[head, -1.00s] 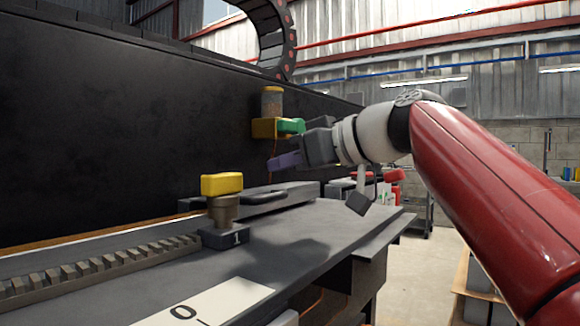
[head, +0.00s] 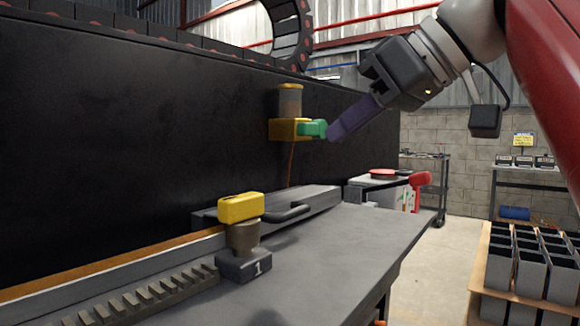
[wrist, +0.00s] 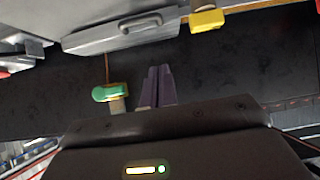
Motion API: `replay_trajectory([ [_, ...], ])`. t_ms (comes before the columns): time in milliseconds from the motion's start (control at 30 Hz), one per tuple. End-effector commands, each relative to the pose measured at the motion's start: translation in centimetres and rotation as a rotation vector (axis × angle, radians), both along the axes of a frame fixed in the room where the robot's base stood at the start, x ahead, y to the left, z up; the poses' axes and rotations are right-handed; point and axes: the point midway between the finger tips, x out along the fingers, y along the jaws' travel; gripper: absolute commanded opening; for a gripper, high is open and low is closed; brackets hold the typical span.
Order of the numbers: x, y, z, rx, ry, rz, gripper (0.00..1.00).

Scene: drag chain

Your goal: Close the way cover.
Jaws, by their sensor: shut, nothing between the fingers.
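The way cover appears to be the long grey metal piece (head: 322,203) with a dark bar handle (head: 287,214), lying along the back of the grey bed against the black wall. In the wrist view the cover (wrist: 90,41) and its handle (wrist: 140,22) show at the top left, apart from my fingers. A toothed rack (head: 150,292) lies uncovered at the near left. My gripper (head: 333,133) is shut and empty, its purple fingers pointing down-left, above the cover and close to the green lever. The fingertips show in the wrist view (wrist: 158,68).
A green lever (head: 314,129) on a yellow block (head: 286,129) sticks out from the black wall (head: 120,150). A yellow-topped post (head: 241,208) on a block marked 1 stands beside the rack. The bed's right part (head: 370,232) is clear.

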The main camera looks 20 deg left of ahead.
Motion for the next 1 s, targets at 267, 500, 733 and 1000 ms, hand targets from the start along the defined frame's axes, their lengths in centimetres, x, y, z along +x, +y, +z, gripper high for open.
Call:
replay_trajectory([
  [267,-0.7,0.3,0.0,-0.053,0.026,-0.022,0.0],
  [500,0.3,2.8,-2.2,-0.054,0.026,-0.017,0.0],
  [733,1.8,6.4,-5.3,-0.053,0.025,-0.018,0.0],
  [1000,2.2,7.2,-9.2,-0.054,0.023,-0.022,0.0],
])
